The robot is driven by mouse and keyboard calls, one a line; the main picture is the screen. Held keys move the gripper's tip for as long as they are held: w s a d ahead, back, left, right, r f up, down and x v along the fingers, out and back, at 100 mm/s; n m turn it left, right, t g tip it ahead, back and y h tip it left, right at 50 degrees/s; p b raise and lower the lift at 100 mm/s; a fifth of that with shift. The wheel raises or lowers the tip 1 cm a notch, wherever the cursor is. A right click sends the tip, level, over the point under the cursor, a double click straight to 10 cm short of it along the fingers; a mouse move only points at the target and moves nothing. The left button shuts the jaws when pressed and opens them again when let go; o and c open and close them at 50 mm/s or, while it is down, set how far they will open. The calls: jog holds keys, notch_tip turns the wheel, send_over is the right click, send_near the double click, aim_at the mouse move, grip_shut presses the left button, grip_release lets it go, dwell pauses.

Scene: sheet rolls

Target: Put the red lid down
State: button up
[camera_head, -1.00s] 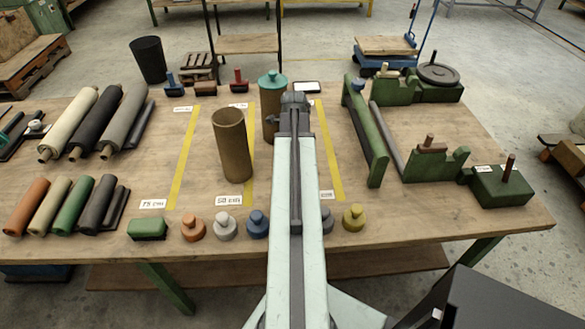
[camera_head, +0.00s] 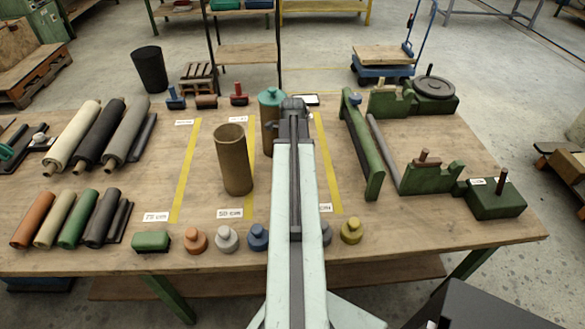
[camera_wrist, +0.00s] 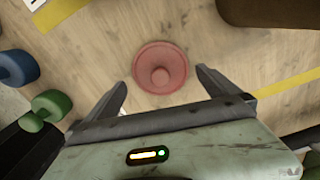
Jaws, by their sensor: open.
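The red lid (camera_wrist: 160,68) shows in the wrist view as a round disc with a small knob on top. It appears to rest on the wooden tabletop, knob up. My gripper (camera_wrist: 163,82) is open, with one finger on each side of the lid and visible gaps between them. In the head view my gripper (camera_head: 293,104) is at the far end of my arm, over the back part of the table. The red lid is not visible in that view, where my arm covers part of the table.
An open brown tube (camera_head: 234,160) stands left of my arm. A teal-capped tube (camera_head: 270,118) stands close beside my gripper. Green frames (camera_head: 362,150) stand to the right. A row of lids, including a yellow one (camera_head: 351,231), lines the front edge.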

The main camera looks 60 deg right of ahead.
notch_tip(320, 180, up, 8)
jog(key=p, duration=0.6)
jog(key=shift+r+p, duration=0.2)
jog(key=shift+p, duration=0.15)
